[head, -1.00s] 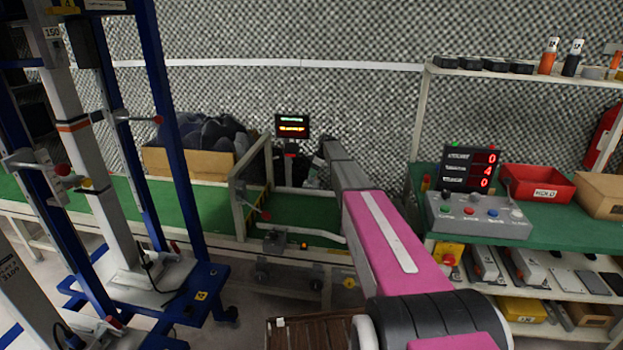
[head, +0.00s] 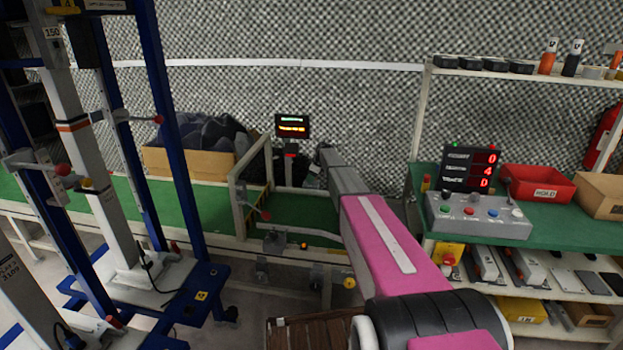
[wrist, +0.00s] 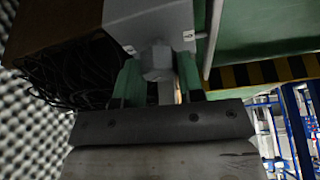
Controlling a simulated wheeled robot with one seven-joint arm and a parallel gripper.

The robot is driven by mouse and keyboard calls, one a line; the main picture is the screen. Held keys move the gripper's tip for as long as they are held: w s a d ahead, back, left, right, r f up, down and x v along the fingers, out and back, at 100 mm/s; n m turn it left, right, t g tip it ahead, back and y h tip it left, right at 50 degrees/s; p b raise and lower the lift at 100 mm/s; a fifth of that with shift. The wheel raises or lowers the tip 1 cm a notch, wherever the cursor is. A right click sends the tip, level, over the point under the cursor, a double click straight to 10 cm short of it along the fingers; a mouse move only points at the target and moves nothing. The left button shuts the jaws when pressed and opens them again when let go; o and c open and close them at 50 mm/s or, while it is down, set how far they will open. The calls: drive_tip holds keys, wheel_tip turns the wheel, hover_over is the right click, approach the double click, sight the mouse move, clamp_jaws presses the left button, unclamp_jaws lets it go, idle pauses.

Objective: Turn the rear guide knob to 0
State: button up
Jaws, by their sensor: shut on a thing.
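In the wrist view a grey faceted knob (wrist: 157,62) sits below a grey housing (wrist: 150,20). I take it for the rear guide knob. My gripper (wrist: 158,80) has its two green-padded fingers on either side of the knob and is shut on it. No number or pointer for the knob is legible. In the head view my gripper and this knob are hidden behind my pink and grey arm, which reaches toward the far side of the green conveyor (head: 205,207).
A small display (head: 292,126) stands behind the conveyor gate (head: 240,200). A blue lifting frame (head: 180,150) stands at left. At right, a control box (head: 480,215) and a red bin (head: 538,184) rest on a green bench. A yellow-black striped edge (wrist: 262,75) lies near my gripper.

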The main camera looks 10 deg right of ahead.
drive_tip(key=shift+m, duration=0.3)
drive_tip(key=m+t, duration=0.1)
drive_tip(key=m, duration=0.1)
drive_tip(key=shift+s+m+h, duration=0.1)
drive_tip(key=shift+m+h, duration=0.2)
drive_tip(key=shift+m, duration=0.1)
drive_tip(key=shift+m+t+h, duration=0.6)
drive_tip(key=shift+m+h, duration=0.1)
drive_tip(key=shift+m, duration=1.4)
drive_tip(key=o, duration=0.9)
drive_tip(key=shift+r, duration=0.1)
drive_tip(key=v, duration=1)
drive_tip(key=shift+r, duration=0.3)
